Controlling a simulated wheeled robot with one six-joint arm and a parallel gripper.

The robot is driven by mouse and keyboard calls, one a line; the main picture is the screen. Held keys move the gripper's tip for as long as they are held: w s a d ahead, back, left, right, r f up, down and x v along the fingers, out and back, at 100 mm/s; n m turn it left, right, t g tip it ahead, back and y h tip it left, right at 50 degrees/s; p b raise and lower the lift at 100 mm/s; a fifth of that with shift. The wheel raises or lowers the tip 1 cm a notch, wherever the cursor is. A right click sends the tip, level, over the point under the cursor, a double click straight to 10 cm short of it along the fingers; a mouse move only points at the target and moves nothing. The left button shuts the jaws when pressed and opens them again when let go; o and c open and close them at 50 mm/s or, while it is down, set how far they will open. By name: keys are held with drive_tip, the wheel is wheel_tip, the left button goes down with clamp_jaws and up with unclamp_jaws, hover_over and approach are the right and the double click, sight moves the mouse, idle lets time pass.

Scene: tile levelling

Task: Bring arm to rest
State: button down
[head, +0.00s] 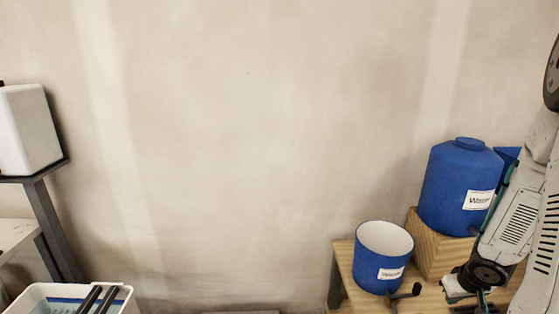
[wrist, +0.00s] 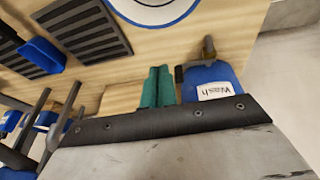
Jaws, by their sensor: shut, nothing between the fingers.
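My arm (head: 518,215) hangs down at the right edge of the head view, in front of the wooden stand. Its lower end runs to the bottom of that picture, and I cannot make out the fingers there. In the wrist view my gripper (wrist: 158,86) shows as two teal fingers side by side, closed together with nothing between them. A dark bar with screws (wrist: 165,122) hides their base. A blue bottle labelled "Wash" (wrist: 213,76) shows just right of the fingers; I cannot tell whether they touch it.
A blue tank labelled "Water" (head: 458,187) stands on a wooden block (head: 432,247), close to my arm. A blue bucket (head: 378,268) stands left of it on the wooden top (head: 345,253). A white tub (head: 40,296) with dark bars is lower left. Open wall fills the middle.

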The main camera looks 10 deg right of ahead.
drive_tip(key=s+a+r+m+g+h, duration=0.25)
drive_tip(key=s+r+g, duration=0.25)
drive_tip(key=s+r, duration=0.5)
drive_tip(key=s+a+r+n+t+y, duration=0.1)
drive_tip(key=s+a+r+n+y, duration=0.1)
drive_tip(key=a+r, duration=0.7)
drive_tip(key=s+a+r+n+t+y, duration=0.2)
drive_tip(key=a+r, duration=0.8)
drive_tip(key=a, duration=0.9)
drive_tip(key=shift+s+r+n, duration=0.15)
drive_tip(key=shift+r+n, duration=0.05)
drive_tip(key=shift+n, duration=0.25)
